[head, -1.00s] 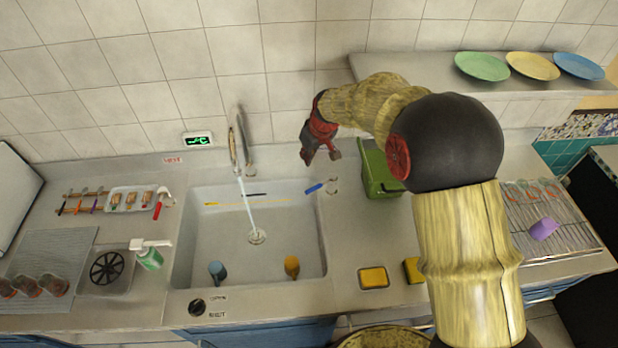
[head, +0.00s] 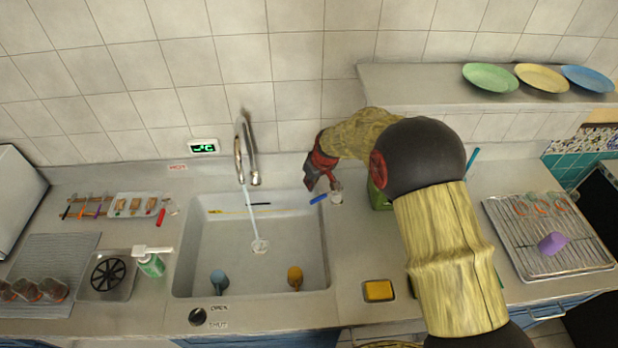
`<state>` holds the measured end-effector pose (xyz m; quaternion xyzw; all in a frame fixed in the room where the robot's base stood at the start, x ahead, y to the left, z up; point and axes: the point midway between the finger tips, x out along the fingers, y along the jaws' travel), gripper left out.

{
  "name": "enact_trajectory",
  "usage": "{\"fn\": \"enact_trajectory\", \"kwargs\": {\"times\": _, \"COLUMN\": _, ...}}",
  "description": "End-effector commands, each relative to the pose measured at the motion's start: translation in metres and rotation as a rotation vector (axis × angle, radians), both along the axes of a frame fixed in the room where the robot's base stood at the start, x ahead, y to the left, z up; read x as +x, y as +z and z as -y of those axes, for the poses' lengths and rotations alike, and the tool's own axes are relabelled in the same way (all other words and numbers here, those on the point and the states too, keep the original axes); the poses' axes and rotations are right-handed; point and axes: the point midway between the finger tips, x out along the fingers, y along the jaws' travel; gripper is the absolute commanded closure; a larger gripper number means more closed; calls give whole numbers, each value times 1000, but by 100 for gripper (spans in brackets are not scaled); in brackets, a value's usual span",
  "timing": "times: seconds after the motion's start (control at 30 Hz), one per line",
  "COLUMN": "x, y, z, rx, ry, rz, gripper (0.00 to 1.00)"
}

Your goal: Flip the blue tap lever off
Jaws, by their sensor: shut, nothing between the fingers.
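The blue tap lever (head: 318,199) lies at the right rim of the sink, slanting from its pale round mount (head: 336,195). A chrome faucet (head: 245,155) stands behind the sink, and a stream of water (head: 253,215) runs from it into the basin. My gripper (head: 321,184), red and dark, is shut and empty. It hangs just above and behind the blue lever and its mount. I cannot tell whether its tips touch them.
The sink (head: 205,250) holds a blue cup (head: 218,280) and an orange cup (head: 294,277). A red lever (head: 161,216) is left of the sink. A green box (head: 378,198) stands right of my gripper, partly hidden by my arm. A yellow sponge (head: 378,290) lies nearer the front.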

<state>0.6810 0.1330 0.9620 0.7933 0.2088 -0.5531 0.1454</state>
Motion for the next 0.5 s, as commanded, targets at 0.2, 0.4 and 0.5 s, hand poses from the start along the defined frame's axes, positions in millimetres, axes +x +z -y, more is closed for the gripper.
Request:
{"fn": "enact_trajectory", "kwargs": {"times": 0.2, "x": -15, "y": -4, "z": 8, "rx": -1, "ry": 1, "rz": -1, "gripper": 100}}
{"fn": "enact_trajectory", "kwargs": {"times": 0.4, "x": -18, "y": -4, "z": 10, "rx": 0, "ry": 0, "rz": 0, "gripper": 100}}
{"fn": "enact_trajectory", "kwargs": {"times": 0.5, "x": -18, "y": -4, "z": 10, "rx": 0, "ry": 0, "rz": 0, "gripper": 100}}
